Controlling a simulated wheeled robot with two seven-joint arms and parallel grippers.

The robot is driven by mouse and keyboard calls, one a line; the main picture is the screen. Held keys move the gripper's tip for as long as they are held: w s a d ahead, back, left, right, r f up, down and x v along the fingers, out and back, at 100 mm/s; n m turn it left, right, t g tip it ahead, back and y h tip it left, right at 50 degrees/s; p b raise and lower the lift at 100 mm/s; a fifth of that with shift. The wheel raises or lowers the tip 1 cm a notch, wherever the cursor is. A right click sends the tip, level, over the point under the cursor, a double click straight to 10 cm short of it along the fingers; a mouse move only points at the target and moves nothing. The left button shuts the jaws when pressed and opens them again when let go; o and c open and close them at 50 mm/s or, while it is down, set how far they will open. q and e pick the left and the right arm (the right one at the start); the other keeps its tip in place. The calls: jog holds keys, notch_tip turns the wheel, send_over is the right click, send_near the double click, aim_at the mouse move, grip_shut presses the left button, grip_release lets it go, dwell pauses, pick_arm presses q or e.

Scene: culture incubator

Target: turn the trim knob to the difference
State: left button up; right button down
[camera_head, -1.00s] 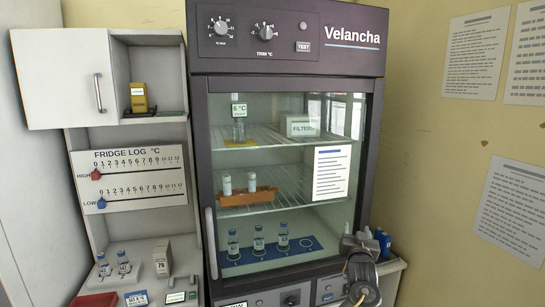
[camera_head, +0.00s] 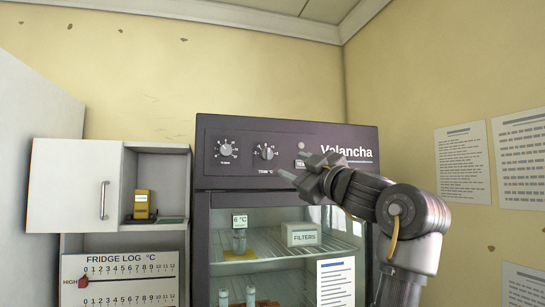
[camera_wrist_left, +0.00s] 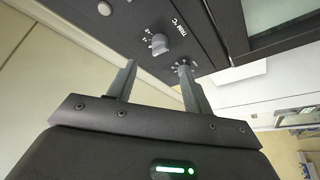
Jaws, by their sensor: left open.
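The grey trim knob (camera_head: 267,152), labelled TRIM °C, is on the dark panel above the incubator door. Its pointer setting is too small to read surely. In the left wrist view the trim knob (camera_wrist_left: 158,44) lies just beyond and between my fingertips, with no clear contact. My left gripper (camera_head: 290,174) is open below and right of the knob in the head view; its spread fingers show in the wrist view (camera_wrist_left: 157,68). The FRIDGE LOG board (camera_head: 120,277) shows a red HIGH marker (camera_head: 84,281) near the 0 end. The LOW row is out of view. My right gripper is not seen.
A second dial (camera_head: 226,148) is left of the trim knob; the TEST button (camera_head: 302,163) and a small lamp (camera_head: 301,145) are right. The glass door (camera_head: 265,210) is shut below. An open cupboard (camera_head: 160,165) holds a yellow device (camera_head: 141,205).

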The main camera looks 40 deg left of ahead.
aim_at(267, 155)
pick_arm(q)
jog(key=p+x, duration=0.5)
jog(key=x, duration=0.5)
jog(key=shift+a+r+p, duration=0.15)
jog(key=shift+p, duration=0.25)
